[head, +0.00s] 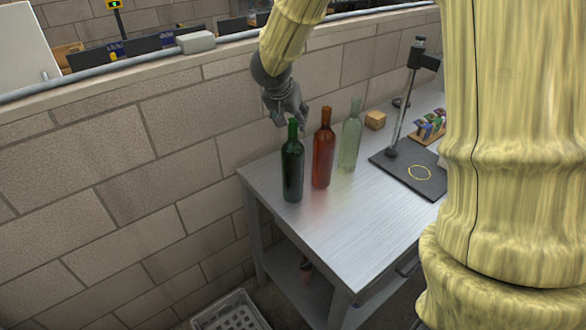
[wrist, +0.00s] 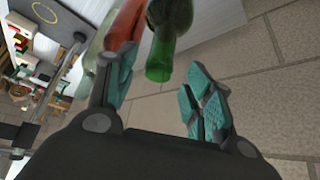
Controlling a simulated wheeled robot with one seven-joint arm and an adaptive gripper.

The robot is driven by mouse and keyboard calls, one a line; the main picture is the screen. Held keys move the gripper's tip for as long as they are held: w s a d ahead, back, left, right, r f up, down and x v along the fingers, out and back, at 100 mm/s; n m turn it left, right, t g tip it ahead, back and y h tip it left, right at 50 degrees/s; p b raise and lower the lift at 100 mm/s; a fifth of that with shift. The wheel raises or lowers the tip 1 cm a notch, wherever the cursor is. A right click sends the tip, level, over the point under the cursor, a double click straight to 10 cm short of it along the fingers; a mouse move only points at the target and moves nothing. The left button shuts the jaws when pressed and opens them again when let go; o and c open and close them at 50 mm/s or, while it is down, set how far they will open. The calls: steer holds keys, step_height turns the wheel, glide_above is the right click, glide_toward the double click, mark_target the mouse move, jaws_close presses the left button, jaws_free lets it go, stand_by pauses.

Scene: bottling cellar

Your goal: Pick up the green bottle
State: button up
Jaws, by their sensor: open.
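The dark green bottle (head: 292,168) stands upright near the corner of the metal table (head: 345,240) in the head view. A red-brown bottle (head: 323,152) and a pale clear-green bottle (head: 351,138) stand in a row to its right. My gripper (head: 286,112) is at the green bottle's top, partly behind its neck. In the wrist view, my gripper (wrist: 163,98) is open, and the green bottle (wrist: 170,40) shows between and just beyond the fingers. The red bottle (wrist: 126,25) is close by the left finger. I cannot tell whether a finger touches any bottle.
A stand with a dark base (head: 410,172) and a small wooden block (head: 375,120) are farther right on the table. A block wall (head: 150,170) runs behind and left. A light crate (head: 232,314) sits on the floor. The table's front area is clear.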

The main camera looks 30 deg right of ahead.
steer(key=shift+p+x, duration=1.5)
steer(key=shift+x, duration=1.8)
steer(key=shift+s+f, duration=0.15)
steer(key=shift+s, duration=0.05)
jaws_close()
